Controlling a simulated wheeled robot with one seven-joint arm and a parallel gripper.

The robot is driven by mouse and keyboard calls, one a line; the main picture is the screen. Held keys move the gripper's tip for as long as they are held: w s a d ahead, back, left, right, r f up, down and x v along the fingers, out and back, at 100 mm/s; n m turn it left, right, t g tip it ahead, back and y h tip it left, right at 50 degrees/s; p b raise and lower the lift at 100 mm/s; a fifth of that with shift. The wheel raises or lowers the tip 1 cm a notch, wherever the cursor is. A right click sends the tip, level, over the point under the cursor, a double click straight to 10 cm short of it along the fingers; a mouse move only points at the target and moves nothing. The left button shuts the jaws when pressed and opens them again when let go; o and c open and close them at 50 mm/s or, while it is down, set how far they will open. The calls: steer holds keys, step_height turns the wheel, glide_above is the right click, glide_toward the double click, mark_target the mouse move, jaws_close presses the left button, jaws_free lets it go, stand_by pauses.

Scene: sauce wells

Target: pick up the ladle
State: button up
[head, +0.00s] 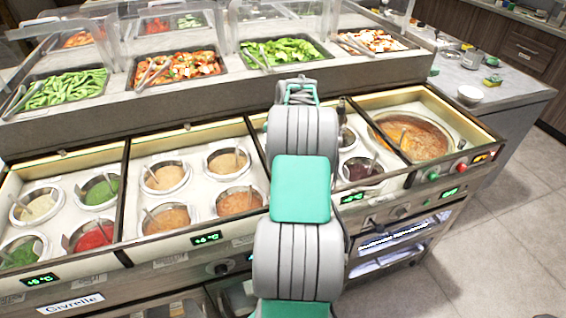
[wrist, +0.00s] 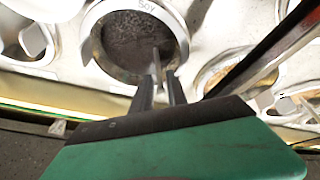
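In the wrist view, my gripper (wrist: 161,78) is over a round metal well (wrist: 88,45) of dark sauce, labelled "Soy". Its two fingers are fairly close together. A thin grey metal strip (wrist: 156,60), seemingly the ladle's handle, rises from the well between the fingertips. Whether both fingers touch it is unclear. The ladle's bowl is not visible.
A dark divider bar (wrist: 275,52) runs close to the right of my gripper. Several sauce wells with utensils, such as the red sauce well (head: 94,234), fill the counter. A large soup pot (head: 447,137) is at right. Salad trays (head: 181,66) stand behind.

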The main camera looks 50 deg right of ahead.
steer(key=shift+x, duration=1.25)
steer(key=shift+c, duration=0.4)
jaws_close()
steer(key=shift+r, duration=0.1)
step_height(320, 180, up, 10)
